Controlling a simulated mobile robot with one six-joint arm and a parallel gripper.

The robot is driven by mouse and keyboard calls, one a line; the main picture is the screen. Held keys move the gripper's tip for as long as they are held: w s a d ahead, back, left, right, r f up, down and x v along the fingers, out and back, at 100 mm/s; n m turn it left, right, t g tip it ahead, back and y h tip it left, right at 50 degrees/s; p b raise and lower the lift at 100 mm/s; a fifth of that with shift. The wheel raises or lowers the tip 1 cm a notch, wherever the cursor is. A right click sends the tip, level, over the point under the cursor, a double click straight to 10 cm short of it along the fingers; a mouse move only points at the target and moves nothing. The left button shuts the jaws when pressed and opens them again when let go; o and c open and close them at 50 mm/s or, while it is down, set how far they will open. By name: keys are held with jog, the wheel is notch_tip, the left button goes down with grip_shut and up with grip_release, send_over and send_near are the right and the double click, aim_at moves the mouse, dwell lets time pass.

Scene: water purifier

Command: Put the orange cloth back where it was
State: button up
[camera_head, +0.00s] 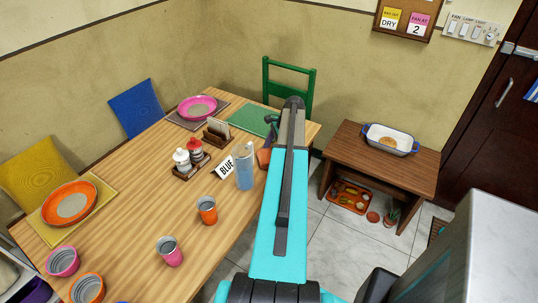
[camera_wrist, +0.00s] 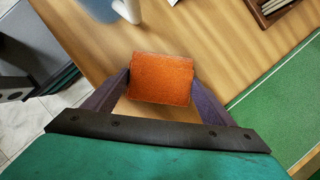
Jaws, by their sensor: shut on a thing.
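The orange cloth (camera_wrist: 161,79) is a small folded block between the two dark fingers of my gripper (camera_wrist: 162,86) in the wrist view. The fingers are shut on its left and right sides. In the head view the cloth (camera_head: 264,158) shows as a reddish-brown patch at the table's right edge, partly hidden by my arm. My gripper (camera_head: 270,138) is just above it there, also partly hidden. The wooden table (camera_head: 185,215) lies under the cloth. I cannot tell whether the cloth touches the tabletop.
A clear blue bottle (camera_head: 244,167) and a "BLUE" sign (camera_head: 224,167) stand left of the cloth. A green placemat (camera_head: 247,121) lies behind, near a green chair (camera_head: 301,78). A small side table (camera_head: 350,160) with a white dish (camera_head: 391,139) stands right, across a floor gap.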

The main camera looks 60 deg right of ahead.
jog(key=shift+f, duration=0.1)
jog(key=o, duration=1)
jog(key=shift+b+v, duration=1.5)
jog(key=shift+v, duration=4.65)
